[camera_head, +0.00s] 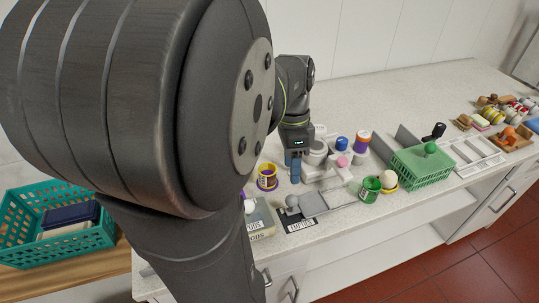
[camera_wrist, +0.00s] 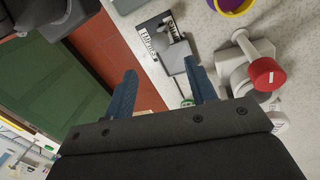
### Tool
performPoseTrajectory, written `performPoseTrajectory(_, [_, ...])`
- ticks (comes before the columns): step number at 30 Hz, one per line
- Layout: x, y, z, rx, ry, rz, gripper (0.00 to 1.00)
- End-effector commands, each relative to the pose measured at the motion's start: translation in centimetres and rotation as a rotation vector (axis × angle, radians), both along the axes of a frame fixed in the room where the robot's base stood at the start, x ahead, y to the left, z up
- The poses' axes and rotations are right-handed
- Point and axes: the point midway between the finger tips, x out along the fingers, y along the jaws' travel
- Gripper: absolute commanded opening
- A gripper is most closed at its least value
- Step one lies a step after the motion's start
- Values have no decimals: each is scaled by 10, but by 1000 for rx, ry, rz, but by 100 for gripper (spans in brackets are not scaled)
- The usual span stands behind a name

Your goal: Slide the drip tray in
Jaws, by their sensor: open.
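A flat grey plate (camera_head: 313,204), which looks like the drip tray, lies at the counter's front, before a small white machine (camera_head: 330,172). It also shows in the wrist view, beyond my fingertips, as a grey slab (camera_wrist: 176,59). I cannot tell how far it sits out of the machine. My gripper (camera_head: 294,179) points down just behind and left of the plate in the head view. In the wrist view my gripper (camera_wrist: 160,68) has its two blue fingers wide apart, with nothing held between them. The white machine's body (camera_wrist: 238,62) is right of the fingers.
A black labelled card (camera_head: 299,222) lies at the plate's front left, with a grey labelled box (camera_head: 260,220) beside it. A yellow-rimmed cup (camera_head: 267,177) stands left of my gripper. A green can (camera_head: 370,189) and green basket (camera_head: 424,167) stand right.

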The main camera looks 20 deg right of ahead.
Motion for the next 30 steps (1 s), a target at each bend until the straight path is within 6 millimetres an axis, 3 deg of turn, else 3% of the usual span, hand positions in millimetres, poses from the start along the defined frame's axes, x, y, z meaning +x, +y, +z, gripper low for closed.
performPoseTrajectory(6, [-10, 2, -48, 3, 4, 0, 52])
performPoseTrajectory(13, [-16, 3, -83, 0, 1, 0, 52])
performPoseTrajectory(18, [-18, 3, -94, 0, 0, 0, 52])
performPoseTrajectory(26, [-19, 3, -95, -1, -1, 0, 52])
performPoseTrajectory(27, [-19, 3, -95, 0, -1, 0, 50])
performPoseTrajectory(30, [-19, 3, -95, 0, -1, 0, 30])
